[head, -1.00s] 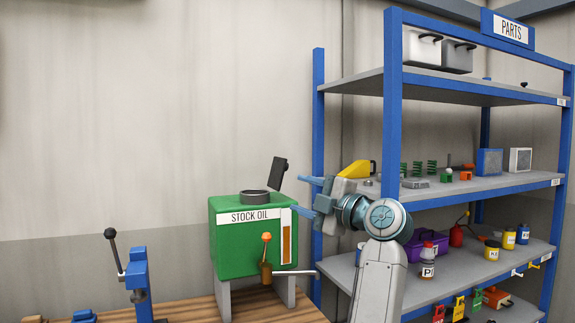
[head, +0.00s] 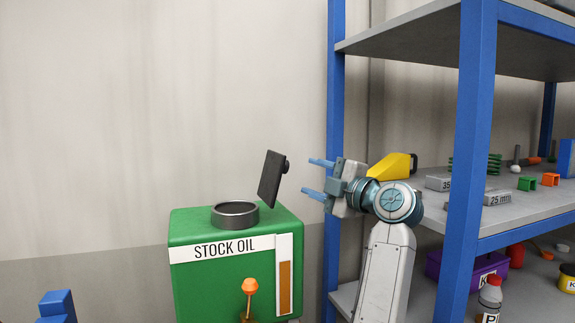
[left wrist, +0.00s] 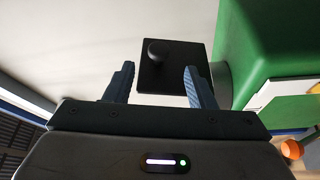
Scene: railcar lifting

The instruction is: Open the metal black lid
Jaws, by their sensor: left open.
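The black metal lid (head: 270,179) stands raised and tilted above the back right of the round filler neck (head: 235,214), on top of the green STOCK OIL tank (head: 185,285). The neck's mouth is uncovered. A small round knob sits on the lid's right face. My left gripper (head: 314,178) is right of the lid, fingers pointing at it, open and empty, apart from it. In the left wrist view the lid (left wrist: 178,78) and its knob show beyond and between the open fingers (left wrist: 158,84). My right gripper is not in view.
A blue shelf rack (head: 468,150) stands close to the right of my left arm. A yellow jug (head: 390,167) sits on its middle shelf. An orange-knobbed lever (head: 250,285) is on the tank's front. The space left of the tank's top is clear.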

